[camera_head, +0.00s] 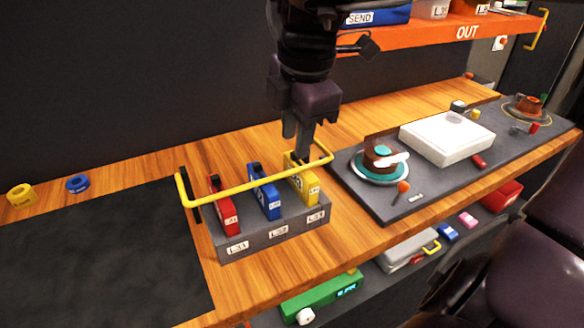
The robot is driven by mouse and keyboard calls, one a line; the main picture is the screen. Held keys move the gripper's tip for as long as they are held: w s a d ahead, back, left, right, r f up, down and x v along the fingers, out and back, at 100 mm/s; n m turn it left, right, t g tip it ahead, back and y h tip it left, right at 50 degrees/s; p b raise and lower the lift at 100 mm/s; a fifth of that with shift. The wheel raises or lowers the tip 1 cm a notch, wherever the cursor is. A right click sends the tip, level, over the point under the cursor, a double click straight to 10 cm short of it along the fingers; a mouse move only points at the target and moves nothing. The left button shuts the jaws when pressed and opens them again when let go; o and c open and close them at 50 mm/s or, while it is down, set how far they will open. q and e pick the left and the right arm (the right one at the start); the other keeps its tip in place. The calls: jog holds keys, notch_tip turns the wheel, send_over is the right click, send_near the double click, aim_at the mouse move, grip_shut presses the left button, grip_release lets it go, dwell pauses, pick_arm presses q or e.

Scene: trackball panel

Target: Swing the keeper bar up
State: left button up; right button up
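The keeper bar (245,188) is a yellow rod running across a grey rack (262,243) on the wooden bench. It lies low over the upright red block (224,208), blue block (266,198) and yellow block (306,184). Its left end bends down at a dark post, and its right end is by my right gripper. My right gripper (307,150) comes down from above, with its fingertips close to the bar's right part above the yellow block. I cannot tell whether it touches the bar or how far apart its fingers are. My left gripper is not in view.
A dark mat (100,250) lies to the left, with a yellow ring (20,195) and a blue ring (78,184) behind it. A dark panel (400,205) with a trackball (380,155) and a white box (447,138) is at right. An orange OUT shelf (430,36) stands behind.

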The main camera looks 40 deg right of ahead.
aim_at(292, 171)
jog(key=f, duration=0.3)
jog(key=w+f, duration=0.1)
jog(key=f, duration=0.2)
jog(key=shift+w+d, duration=0.1)
jog(key=shift+d, duration=0.05)
jog(key=shift+c, duration=0.3)
grip_shut()
